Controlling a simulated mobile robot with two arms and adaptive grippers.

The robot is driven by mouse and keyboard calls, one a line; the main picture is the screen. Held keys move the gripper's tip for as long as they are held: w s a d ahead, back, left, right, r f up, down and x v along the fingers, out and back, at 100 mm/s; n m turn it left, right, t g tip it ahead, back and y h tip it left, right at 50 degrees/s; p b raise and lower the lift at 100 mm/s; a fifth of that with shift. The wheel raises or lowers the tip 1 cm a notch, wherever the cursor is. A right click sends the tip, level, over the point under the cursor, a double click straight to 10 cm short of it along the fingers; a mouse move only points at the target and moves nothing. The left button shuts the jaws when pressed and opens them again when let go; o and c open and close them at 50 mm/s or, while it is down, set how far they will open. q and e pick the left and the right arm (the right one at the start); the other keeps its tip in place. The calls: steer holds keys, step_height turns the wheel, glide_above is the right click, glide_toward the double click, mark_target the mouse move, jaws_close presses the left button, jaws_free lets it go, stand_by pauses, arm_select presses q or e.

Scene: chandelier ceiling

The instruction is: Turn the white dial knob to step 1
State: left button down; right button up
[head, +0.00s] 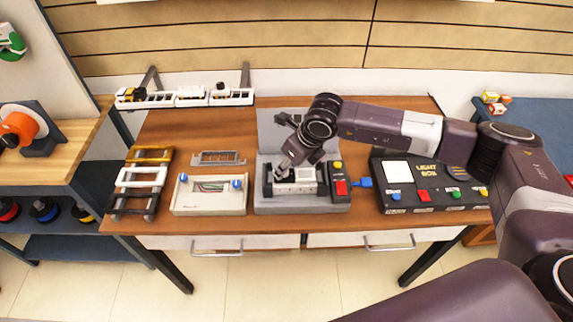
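I cannot clearly make out a white dial knob; the gripper may be covering it. A grey device (330,206) sits at the middle of the table, with a pale block-like part (295,188) in its bed, a yellow button and a red button (341,188) on its right side, and an upright grey panel behind. My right gripper (281,172) points down over the left part of this device, close to the pale part. Whether it touches anything is unclear, and its finger opening is too small to tell. My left gripper is not in view.
A white box (208,208) with blue knobs stands left of the device. A black light box (430,192) with coloured buttons stands right, a blue plug (363,182) between. Small racks (142,177) are at the left, and a white shelf (190,99) is behind.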

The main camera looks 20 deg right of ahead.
steer(key=shift+w+a+f, duration=0.15)
steer(key=shift+f, duration=0.45)
jaws_close()
steer(key=shift+a+f+m+t+h+b, duration=0.1)
steer(key=shift+f+m+t+h+b, duration=0.15)
steer(key=shift+m+b, duration=0.8)
steer(key=m+h+b, duration=0.1)
steer(key=m+b, duration=0.2)
steer(key=b, duration=0.1)
steer(key=shift+a+m+h+b, duration=0.15)
steer(key=shift+m+h+b, duration=0.1)
steer(key=shift+h+b, duration=0.1)
steer(key=shift+r+m+h+b, duration=0.25)
steer(key=shift+m+h+b, duration=0.15)
steer(key=shift+m+b, duration=0.7)
